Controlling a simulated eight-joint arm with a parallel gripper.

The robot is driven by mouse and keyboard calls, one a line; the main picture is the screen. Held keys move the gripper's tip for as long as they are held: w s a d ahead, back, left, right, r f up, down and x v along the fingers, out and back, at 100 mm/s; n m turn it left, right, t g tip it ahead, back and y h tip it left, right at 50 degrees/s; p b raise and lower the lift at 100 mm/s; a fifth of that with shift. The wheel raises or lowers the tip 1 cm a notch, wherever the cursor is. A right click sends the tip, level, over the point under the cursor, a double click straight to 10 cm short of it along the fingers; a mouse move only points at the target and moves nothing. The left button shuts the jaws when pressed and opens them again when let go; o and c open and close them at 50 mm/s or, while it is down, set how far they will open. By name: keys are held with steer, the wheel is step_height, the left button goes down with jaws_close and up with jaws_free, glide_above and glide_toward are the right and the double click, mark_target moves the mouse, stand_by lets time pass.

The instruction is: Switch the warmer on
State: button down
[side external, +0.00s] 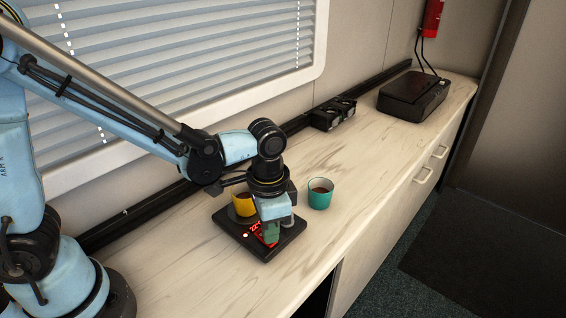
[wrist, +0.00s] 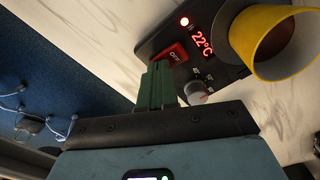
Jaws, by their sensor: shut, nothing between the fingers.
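The warmer (side external: 279,246) is a flat black plate on the counter. In the wrist view the warmer (wrist: 158,42) shows a red 22°C readout, a lit red dot, a red rocker switch (wrist: 171,55) marked OFF, and a dial (wrist: 196,91). A yellow cup (side external: 244,203) stands on its round plate; it also shows in the wrist view (wrist: 270,40). My gripper (side external: 271,238) is shut and empty, with green fingers pointing down over the warmer's control side. In the wrist view my gripper (wrist: 158,68) has its fingertips close to the rocker switch; whether they touch is unclear.
A teal cup (side external: 320,194) with dark drink stands on the counter to the right of the warmer. A small black device (side external: 334,114) and a black box (side external: 413,95) with cables sit farther back. The counter (side external: 370,150) between them is clear.

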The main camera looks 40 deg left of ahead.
step_height(320, 180, up, 7)
stand_by(0.8)
steer(key=s+a+r+n+t, duration=0.1)
steer(key=a+n+t, duration=0.2)
steer(key=a, duration=0.3)
steer(key=s+a+r+n+t, duration=0.2)
steer(key=a+n+t, duration=0.1)
steer(key=a, duration=0.3)
steer(key=shift+a+t, duration=0.15)
steer(key=shift+t, duration=0.45)
